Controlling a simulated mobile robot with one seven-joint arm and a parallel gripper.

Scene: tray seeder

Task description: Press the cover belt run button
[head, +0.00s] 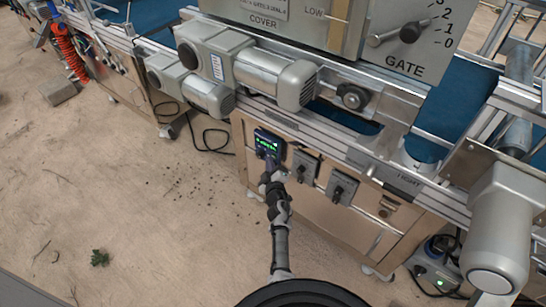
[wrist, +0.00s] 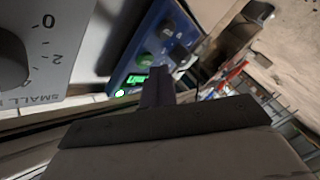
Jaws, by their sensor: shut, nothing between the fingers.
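A small blue control box (head: 268,142) with a lit green display is on the front of the machine, below the motors. In the wrist view the blue box (wrist: 150,45) shows a green display (wrist: 137,80), a bright lit green spot (wrist: 120,93), a green round control (wrist: 143,60) and darker knobs. Its labels are not readable, so I cannot tell which control is the cover belt run button. My gripper (head: 270,163) is shut and empty, right in front of the box. In the wrist view my fingertips (wrist: 157,72) overlap the box's face; contact cannot be told.
Two grey switch boxes (head: 304,165) (head: 341,188) sit to the right of the blue box. Grey motors (head: 262,75) jut out above it. A grey dial panel (wrist: 45,45) is close at left in the wrist view. Open sandy floor (head: 130,210) lies left of the machine.

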